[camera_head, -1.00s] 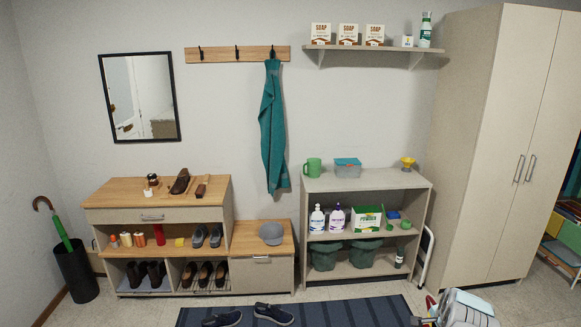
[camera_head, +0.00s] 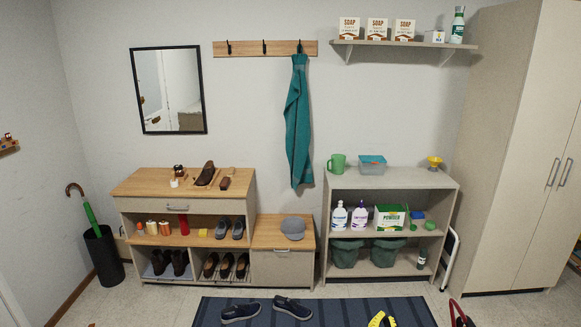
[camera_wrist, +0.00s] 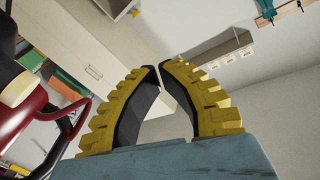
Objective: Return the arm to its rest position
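My gripper (camera_wrist: 159,66) shows large in the wrist view, with two curved yellow fingers lined with black pads. Their tips come together at the top with almost no gap, and a wedge of space lies lower between them. Nothing is held there. The wrist view looks tilted toward the wall, with the tall cabinet (camera_wrist: 85,45) at the left and the wall shelf (camera_wrist: 215,55) beyond the fingers. In the head view, only a yellow part of my gripper (camera_head: 377,320) shows at the bottom edge, over the blue striped rug (camera_head: 340,310). Most of my arm is out of view.
A shoe cabinet (camera_head: 185,204), a low bench with a grey cap (camera_head: 292,229) and an open shelf unit (camera_head: 390,180) line the wall. A tall cabinet (camera_head: 520,150) stands at right. Dark shoes (camera_head: 292,307) lie on the rug. An umbrella stand (camera_head: 103,258) is at left.

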